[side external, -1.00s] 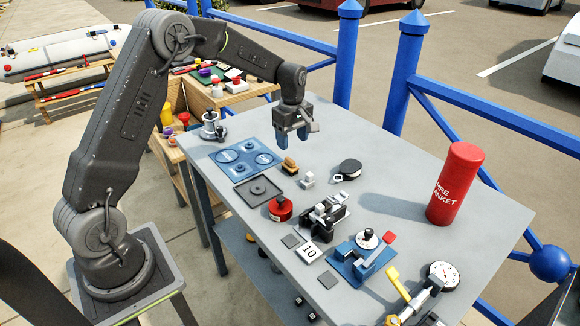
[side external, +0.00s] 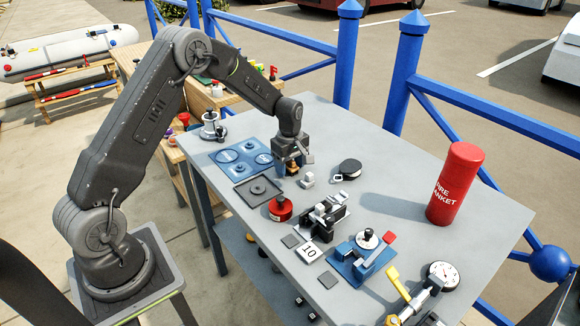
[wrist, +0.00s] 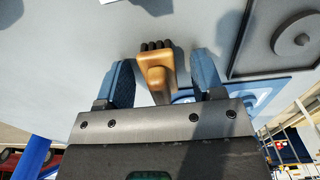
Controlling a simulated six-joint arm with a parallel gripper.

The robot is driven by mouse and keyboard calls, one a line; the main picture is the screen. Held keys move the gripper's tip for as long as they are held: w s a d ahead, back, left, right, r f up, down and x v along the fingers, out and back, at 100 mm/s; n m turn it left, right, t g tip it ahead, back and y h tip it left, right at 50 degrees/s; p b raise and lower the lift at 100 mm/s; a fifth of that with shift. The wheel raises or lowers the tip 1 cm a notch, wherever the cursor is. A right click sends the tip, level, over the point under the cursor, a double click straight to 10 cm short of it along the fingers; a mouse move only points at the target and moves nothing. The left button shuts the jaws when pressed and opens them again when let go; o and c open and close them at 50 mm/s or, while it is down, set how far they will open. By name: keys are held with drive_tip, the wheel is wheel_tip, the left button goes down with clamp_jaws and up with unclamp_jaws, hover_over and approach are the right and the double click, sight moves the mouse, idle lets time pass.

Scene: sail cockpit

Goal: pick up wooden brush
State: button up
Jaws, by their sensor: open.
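The wooden brush (wrist: 157,72) has a tan wooden body and dark bristles at one end. In the wrist view it lies between the two blue fingers of my gripper (wrist: 165,82), with a gap on either side. In the side view my gripper (side external: 290,166) is down over the brush (side external: 291,168) near the tabletop and hides most of it. The fingers are open and do not hold the brush.
On the grey table (side external: 400,180), a blue plate with round recesses (side external: 228,157) and a dark square tray (side external: 257,190) are close by. A small metal block (side external: 307,180), a red round item (side external: 280,208) and a black round item (side external: 350,168) lie nearby. A red cylinder (side external: 455,185) stands at right.

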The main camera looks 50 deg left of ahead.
drive_tip(key=c, duration=1)
drive_tip(key=shift+r, duration=0.1)
